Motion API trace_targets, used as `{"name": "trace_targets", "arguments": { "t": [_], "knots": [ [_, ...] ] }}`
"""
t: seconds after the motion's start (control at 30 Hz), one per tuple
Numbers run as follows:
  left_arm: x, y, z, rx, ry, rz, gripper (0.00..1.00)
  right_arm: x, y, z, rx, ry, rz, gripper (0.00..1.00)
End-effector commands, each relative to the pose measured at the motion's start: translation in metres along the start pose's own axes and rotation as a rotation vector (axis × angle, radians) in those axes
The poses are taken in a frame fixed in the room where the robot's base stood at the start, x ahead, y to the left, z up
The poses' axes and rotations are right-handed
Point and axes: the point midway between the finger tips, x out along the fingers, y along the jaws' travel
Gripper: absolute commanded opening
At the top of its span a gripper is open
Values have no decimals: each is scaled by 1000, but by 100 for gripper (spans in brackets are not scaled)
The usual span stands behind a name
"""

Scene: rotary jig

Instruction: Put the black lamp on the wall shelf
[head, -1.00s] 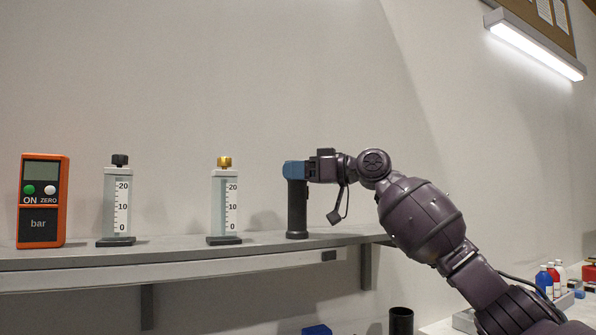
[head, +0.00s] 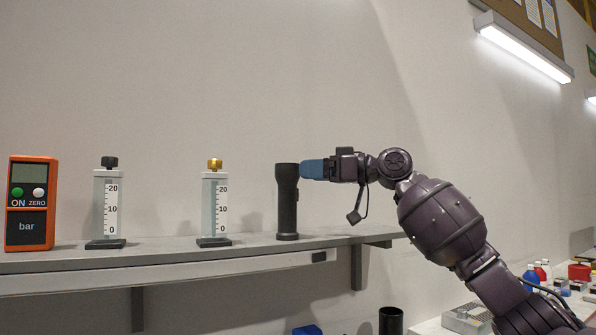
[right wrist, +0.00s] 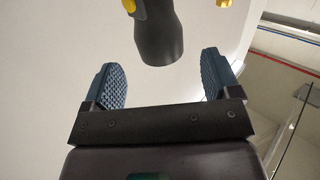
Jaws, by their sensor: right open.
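The black lamp (head: 287,203) stands upright on the wall shelf (head: 150,258), near the shelf's right end. My right gripper (head: 302,170) is just right of the lamp's head, level with its upper part. In the right wrist view the lamp (right wrist: 160,38) shows beyond the two blue fingers (right wrist: 172,80), which are spread apart with nothing between them. The lamp stands clear of the fingers there. My left gripper is in neither view.
An orange pressure meter (head: 31,203) and two gauges, one with a black knob (head: 107,205) and one with a brass knob (head: 214,205), stand left of the lamp. Below the shelf are a black cup (head: 391,321) and a blue block (head: 307,330).

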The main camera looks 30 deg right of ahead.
Motion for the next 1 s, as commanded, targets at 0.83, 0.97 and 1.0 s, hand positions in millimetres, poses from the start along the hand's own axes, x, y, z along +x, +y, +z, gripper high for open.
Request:
{"name": "trace_targets", "arguments": {
  "t": [0.83,0.97,1.0],
  "knots": [
    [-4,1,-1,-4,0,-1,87,-59,0,0,0,-1,-1,83],
    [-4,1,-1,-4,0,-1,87,-59,0,0,0,-1,-1,83],
    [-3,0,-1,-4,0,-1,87,-59,0,0,1,-1,-1,83]
  ]
}}
